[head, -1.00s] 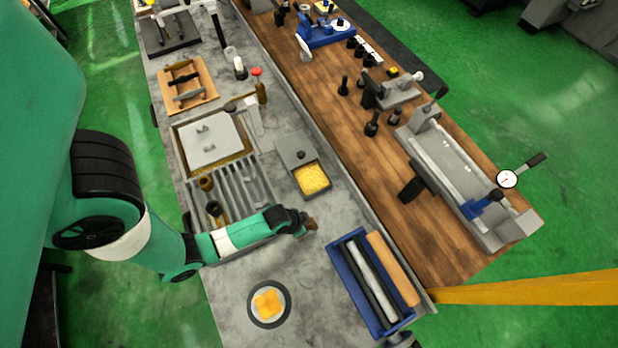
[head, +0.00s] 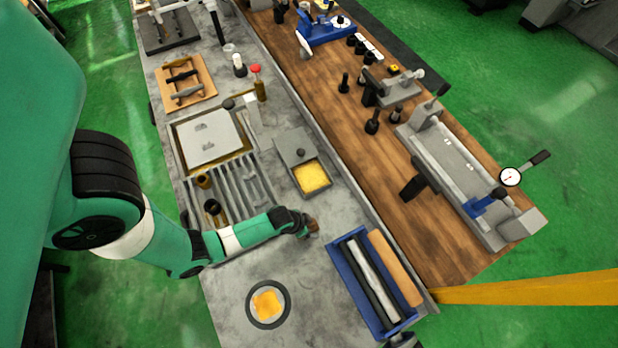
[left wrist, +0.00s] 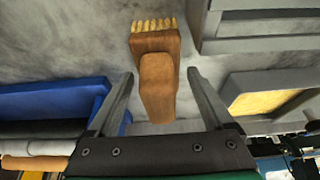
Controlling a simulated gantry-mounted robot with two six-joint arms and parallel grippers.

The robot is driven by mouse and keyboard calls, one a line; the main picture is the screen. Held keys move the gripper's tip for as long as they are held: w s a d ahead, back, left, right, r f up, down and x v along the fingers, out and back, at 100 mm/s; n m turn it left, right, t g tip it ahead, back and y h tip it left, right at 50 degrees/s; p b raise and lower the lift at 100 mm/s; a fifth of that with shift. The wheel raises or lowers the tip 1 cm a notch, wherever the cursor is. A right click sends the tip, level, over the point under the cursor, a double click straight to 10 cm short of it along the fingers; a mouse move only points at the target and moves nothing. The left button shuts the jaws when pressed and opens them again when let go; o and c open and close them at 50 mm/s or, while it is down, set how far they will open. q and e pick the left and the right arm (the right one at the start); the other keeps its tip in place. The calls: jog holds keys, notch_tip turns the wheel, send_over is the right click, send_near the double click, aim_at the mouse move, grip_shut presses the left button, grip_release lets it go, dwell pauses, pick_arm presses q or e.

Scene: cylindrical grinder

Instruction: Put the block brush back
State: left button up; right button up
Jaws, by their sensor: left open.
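The block brush (left wrist: 157,75) is brown wood with a row of pale bristles at its far end, lying on the grey bench top in the left wrist view. Only a small brown part of it (head: 313,226) shows in the head view, beside my gripper's tip. My left gripper (head: 303,229) is open. In the left wrist view its two fingers (left wrist: 158,82) stand on either side of the brush handle, with a gap on both sides.
A blue tray (head: 340,262) with rollers lies right of the gripper. A grey box with yellow contents (head: 291,146) stands behind it. A slatted rack (head: 252,178) lies left, under my forearm. A round dish with a yellow cloth (head: 269,325) sits in front. Bench between is clear.

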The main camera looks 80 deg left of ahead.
pick_arm(q)
jog(key=shift+r, duration=0.1)
jog(key=p+v, duration=0.7)
jog(key=v, duration=0.4)
jog(key=shift+r+p, duration=0.25)
jog(key=shift+p, duration=0.1)
jog(key=shift+s+d+r, duration=0.1)
jog(key=shift+s+r, duration=0.1)
jog(key=shift+r, duration=0.05)
